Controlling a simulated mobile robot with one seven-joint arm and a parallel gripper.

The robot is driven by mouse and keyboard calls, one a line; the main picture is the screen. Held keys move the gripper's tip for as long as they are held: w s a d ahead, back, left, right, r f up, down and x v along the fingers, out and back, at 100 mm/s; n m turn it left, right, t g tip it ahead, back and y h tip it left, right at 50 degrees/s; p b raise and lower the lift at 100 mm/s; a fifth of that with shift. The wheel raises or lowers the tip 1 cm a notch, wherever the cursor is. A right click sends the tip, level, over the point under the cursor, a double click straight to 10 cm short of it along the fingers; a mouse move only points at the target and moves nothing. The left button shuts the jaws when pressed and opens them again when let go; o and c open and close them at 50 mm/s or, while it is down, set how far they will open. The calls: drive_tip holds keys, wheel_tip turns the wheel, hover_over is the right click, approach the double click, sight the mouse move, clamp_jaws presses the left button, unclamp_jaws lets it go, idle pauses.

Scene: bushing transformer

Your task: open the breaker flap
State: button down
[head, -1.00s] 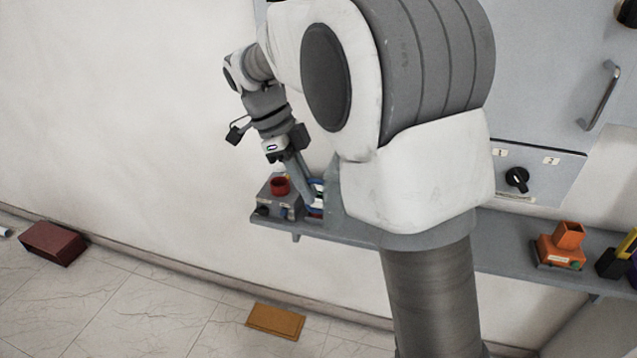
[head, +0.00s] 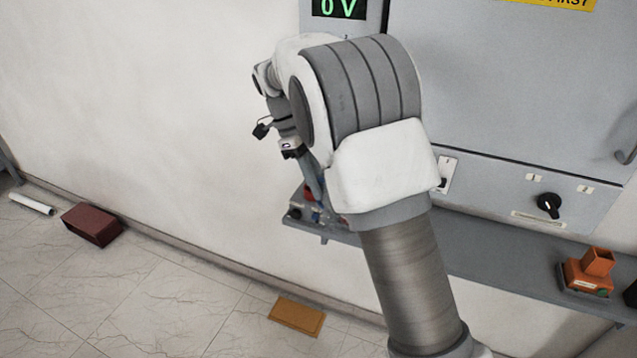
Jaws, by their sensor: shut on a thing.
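My gripper (head: 312,183) points down at the left end of the grey shelf, left of my bulky arm link. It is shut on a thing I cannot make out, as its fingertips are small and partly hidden. The grey cabinet (head: 480,80) stands on the wall to the right, with a lower panel (head: 518,185) carrying a black rotary knob (head: 549,205) and small white labels. A pale switch plate (head: 449,172) shows just right of my arm, partly covered by it. I cannot pick out the breaker flap for certain; my arm hides part of the cabinet front.
A box with a red top (head: 308,194) sits by my gripper on the shelf (head: 490,262). An orange device (head: 588,272) stands at the shelf's right. A green "0 V" display (head: 338,8) is above. A dark red box (head: 92,225) and an ochre block (head: 297,316) lie on the floor.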

drive_tip(key=shift+d, duration=0.1)
drive_tip(key=c, duration=0.9)
unclamp_jaws()
drive_tip(key=shift+w, duration=0.1)
drive_tip(key=p+v, duration=0.4)
drive_tip(key=v, duration=1.3)
drive_tip(key=shift+d+r, duration=0.1)
drive_tip(key=shift+r, duration=0.2)
